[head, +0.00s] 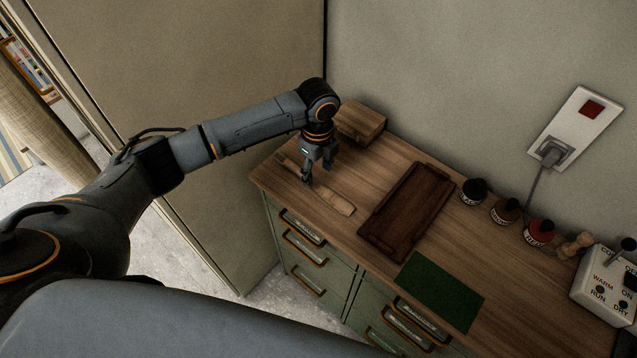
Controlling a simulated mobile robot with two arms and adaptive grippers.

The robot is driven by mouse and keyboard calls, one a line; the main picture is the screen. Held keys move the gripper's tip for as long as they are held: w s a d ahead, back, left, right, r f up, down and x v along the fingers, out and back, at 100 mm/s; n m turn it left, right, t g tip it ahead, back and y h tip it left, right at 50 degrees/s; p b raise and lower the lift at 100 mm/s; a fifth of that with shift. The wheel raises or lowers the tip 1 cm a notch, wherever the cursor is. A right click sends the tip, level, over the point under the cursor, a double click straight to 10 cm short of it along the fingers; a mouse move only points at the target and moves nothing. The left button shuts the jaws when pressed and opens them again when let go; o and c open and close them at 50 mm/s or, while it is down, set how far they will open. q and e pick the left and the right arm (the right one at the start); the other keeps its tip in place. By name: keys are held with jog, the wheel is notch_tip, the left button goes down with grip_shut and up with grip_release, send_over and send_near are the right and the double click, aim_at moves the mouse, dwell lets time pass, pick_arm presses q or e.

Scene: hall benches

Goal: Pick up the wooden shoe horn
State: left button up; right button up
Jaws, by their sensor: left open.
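The wooden shoe horn (333,201) is a long, thin, light-brown piece lying flat on the left part of the wooden bench top. It runs slantwise, with its broader end toward the front right. My left gripper (308,177) points down over its narrower, far-left part and hides some of it. The gripper is open. I cannot tell whether the fingertips touch the shoe horn or stay just above it. My right gripper is not in view.
A wooden block (361,121) stands behind the gripper. A dark wooden tray (366,229) lies to the right, beside a green mat (440,290). Several small jars (473,192), a brush and a white control box (603,285) line the back. A tall cabinet panel (200,60) borders the bench's left.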

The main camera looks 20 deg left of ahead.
aim_at(318, 185)
pick_arm(q)
notch_tip(318, 185, down, 4)
jog(key=shift+s+d+f+p, duration=0.1)
jog(key=shift+s+p, duration=0.05)
jog(key=shift+p, duration=0.4)
grip_shut()
jog(key=shift+r, duration=0.2)
